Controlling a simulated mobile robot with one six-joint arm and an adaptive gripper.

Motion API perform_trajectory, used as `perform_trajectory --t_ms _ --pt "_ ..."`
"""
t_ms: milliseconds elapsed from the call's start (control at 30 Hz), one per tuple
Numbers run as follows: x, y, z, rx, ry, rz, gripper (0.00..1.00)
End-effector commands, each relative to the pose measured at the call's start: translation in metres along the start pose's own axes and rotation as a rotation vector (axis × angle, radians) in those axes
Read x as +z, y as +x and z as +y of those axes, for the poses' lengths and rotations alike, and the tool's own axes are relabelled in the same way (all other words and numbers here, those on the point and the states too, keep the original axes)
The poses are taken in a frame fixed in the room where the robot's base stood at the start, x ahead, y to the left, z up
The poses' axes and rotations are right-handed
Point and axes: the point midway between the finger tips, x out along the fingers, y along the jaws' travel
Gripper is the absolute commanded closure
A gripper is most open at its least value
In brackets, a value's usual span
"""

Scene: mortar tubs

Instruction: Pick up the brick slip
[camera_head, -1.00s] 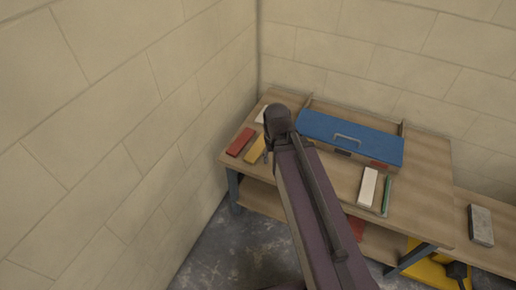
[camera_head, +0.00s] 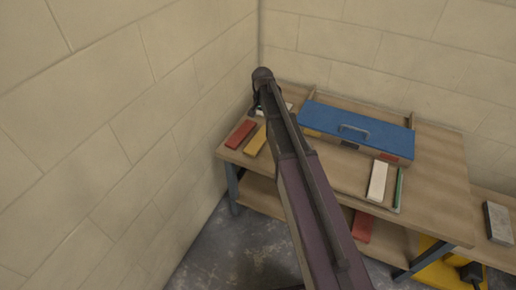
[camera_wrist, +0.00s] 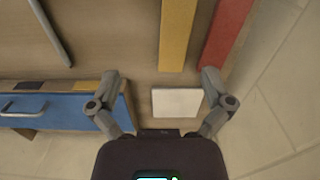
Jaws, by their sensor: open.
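Several flat pieces lie on the wooden workbench (camera_head: 435,190), and I cannot tell for certain which is the brick slip. A red bar (camera_head: 240,134) and a yellow bar (camera_head: 255,141) lie side by side at its left end. They also show in the wrist view, red (camera_wrist: 226,32) and yellow (camera_wrist: 176,35). A pale, nearly square tile (camera_wrist: 178,103) lies between my spread fingers in the wrist view, apart from both. My gripper (camera_wrist: 161,77) is open and empty above it. In the head view my arm hides part of the tile.
A grey block (camera_head: 498,222) sits at the right. Walls close off the left and back.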

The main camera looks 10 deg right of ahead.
Motion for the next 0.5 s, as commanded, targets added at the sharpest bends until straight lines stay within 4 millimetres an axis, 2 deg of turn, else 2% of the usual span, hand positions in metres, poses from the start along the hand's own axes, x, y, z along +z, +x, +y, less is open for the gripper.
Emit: perform_trajectory --t_ms 33,200,500 --pt "-0.017 0.012 -0.011 0.0 0.028 0.0 0.0" --pt "-0.036 0.021 -0.024 0.0 0.098 0.0 0.0" --pt "-0.038 0.02 -0.025 0.0 0.112 0.0 0.0"
